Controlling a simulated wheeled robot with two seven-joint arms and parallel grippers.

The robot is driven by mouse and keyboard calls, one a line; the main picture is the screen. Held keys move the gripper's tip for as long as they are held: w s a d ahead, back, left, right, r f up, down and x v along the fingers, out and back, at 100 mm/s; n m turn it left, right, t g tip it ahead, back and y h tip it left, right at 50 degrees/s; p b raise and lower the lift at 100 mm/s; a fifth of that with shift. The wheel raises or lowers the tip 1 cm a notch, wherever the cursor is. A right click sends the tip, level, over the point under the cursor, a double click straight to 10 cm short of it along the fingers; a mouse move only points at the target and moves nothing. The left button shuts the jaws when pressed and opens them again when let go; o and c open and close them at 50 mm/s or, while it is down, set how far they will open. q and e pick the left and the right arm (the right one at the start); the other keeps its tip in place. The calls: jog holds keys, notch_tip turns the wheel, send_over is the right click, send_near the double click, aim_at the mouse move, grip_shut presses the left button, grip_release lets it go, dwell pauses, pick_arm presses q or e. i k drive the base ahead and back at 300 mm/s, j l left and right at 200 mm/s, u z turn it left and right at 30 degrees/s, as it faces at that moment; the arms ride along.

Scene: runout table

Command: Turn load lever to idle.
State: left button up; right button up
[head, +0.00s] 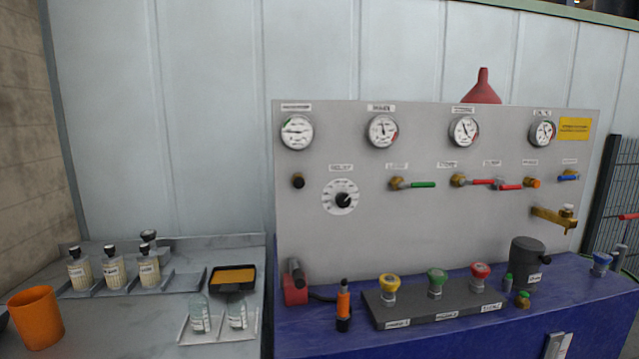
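Several valve levers sit in a row on the grey upright panel (360,235) in the head view. A green lever (422,184) on a brass body points right, level. Two red levers, one on the left (480,181) and one on the right (510,187), also lie about level. A short blue lever (569,178) is at the far right. A round dial with a black knob (343,199) is at the left of the row. The small labels above are too blurred to tell for certain which is the load lever. Neither of my grippers is in view.
Four gauges top the panel, and a brass tap (553,217) juts out at right. On the blue bench (300,343) stand a valve block (436,310) with three coloured knobs and a dark canister (527,262). Bottles, a black tray (233,279) and an orange cup (36,318) are at left.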

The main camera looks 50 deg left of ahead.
aim_at(401, 185)
jog(key=u, duration=1.1)
